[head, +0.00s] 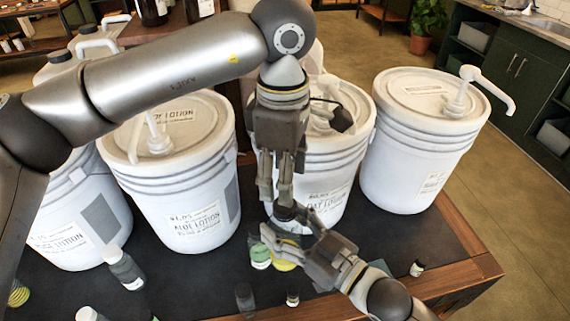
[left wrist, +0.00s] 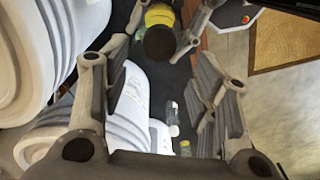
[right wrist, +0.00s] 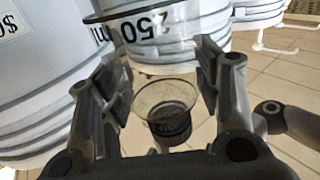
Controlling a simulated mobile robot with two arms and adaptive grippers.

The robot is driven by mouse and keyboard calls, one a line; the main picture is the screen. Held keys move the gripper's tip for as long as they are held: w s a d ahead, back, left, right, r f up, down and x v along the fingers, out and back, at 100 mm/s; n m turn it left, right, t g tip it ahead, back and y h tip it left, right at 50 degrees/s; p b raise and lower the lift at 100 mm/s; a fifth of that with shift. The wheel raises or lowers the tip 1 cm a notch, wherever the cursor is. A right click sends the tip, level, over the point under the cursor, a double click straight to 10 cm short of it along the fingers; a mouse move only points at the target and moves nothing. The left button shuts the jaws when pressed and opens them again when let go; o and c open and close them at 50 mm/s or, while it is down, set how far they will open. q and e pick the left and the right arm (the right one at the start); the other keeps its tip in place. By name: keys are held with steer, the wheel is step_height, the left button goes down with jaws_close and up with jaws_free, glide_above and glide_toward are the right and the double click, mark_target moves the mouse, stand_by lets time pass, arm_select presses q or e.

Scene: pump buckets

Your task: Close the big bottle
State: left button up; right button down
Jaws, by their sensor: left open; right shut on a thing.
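The big bottle (head: 284,264) stands upright on the dark table top, with yellow contents low down. My right gripper (head: 286,227) is shut on its upper body. The right wrist view shows its clear wall with a 250 mark (right wrist: 150,26), upside down. A dark cap (right wrist: 172,127) is at the bottle's mouth; the left wrist view shows its round top (left wrist: 159,43). I cannot tell whether it is fully seated. My left gripper (head: 277,198) points down from above, open, its fingertips just over the cap. The fingers partly hide the bottle in the head view.
A small green bottle (head: 260,256) stands close beside the big one. Several white pump buckets (head: 185,190) line the back. A tiny bottle (head: 417,268) stands near the right edge (head: 455,288).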

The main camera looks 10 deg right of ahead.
arm_select(q)
steer(key=n, duration=0.5)
steer(key=shift+r, duration=0.2)
steer(key=n, duration=0.6)
steer(key=shift+r+n, duration=0.2)
steer(key=shift+n, duration=0.2)
steer(key=n, duration=0.6)
steer(key=shift+d+r, duration=0.1)
steer(key=shift+r, duration=0.1)
steer(key=n, duration=0.6)
steer(key=shift+r, duration=0.2)
glide_above(285, 235)
steer(key=w, duration=0.3)
steer(key=shift+d+f, duration=0.15)
steer(key=shift+f, duration=3.9)
